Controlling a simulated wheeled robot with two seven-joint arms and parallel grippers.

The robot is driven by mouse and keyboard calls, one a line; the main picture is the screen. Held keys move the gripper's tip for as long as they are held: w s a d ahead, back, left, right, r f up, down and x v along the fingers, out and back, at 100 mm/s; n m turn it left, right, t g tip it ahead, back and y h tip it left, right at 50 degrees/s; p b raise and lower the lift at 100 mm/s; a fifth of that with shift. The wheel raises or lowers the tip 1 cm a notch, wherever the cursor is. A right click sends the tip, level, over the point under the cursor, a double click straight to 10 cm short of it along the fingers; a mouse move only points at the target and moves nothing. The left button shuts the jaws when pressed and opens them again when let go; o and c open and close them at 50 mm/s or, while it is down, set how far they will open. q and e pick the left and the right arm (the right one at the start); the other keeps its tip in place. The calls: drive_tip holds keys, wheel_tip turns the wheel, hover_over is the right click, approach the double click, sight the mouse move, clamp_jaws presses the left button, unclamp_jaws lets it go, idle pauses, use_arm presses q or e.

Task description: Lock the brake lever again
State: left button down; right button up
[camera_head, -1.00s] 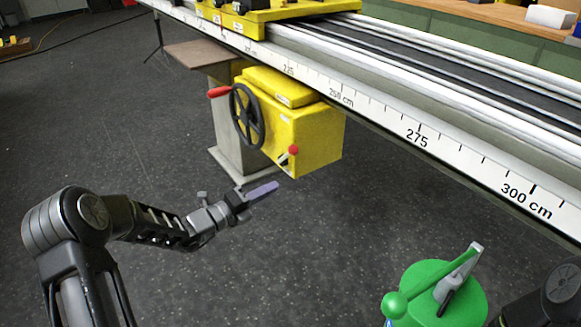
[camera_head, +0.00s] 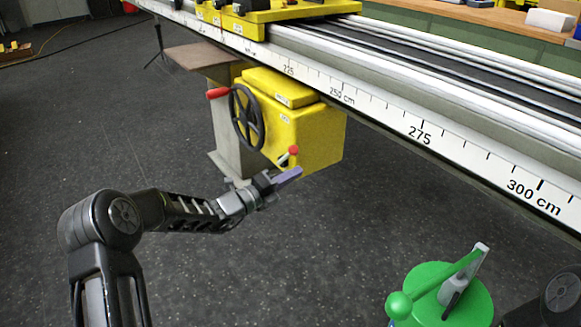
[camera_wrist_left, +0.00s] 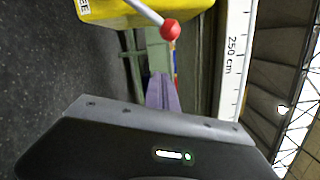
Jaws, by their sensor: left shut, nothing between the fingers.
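The brake lever, a thin metal rod with a red ball knob (camera_head: 293,150), sticks out of the lower front of the yellow box (camera_head: 320,135) under the long rail. In the left wrist view the red knob (camera_wrist_left: 171,28) shows near the top, with its silver rod running up left to the yellow housing (camera_wrist_left: 100,8). My left gripper (camera_head: 290,175) is shut and empty, its purple fingers just below the knob in the head view. In the wrist view the fingers (camera_wrist_left: 162,93) point up toward the knob, with a visible gap. My right gripper is not in view.
A black handwheel (camera_head: 246,118) with a red handle (camera_head: 218,92) is left of the lever on the same box. The scaled rail (camera_head: 420,132) runs above. A green round object with a green-knobbed lever (camera_head: 440,290) is at lower right.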

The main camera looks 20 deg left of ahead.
sight(286, 157)
use_arm(q)
drive_tip(key=w, duration=0.1)
drive_tip(key=w+a+r, duration=0.1)
drive_tip(key=w+b, duration=0.1)
drive_tip(key=w, duration=0.1)
drive_tip(key=shift+a+r, duration=0.2)
drive_tip(key=shift+a, duration=0.15)
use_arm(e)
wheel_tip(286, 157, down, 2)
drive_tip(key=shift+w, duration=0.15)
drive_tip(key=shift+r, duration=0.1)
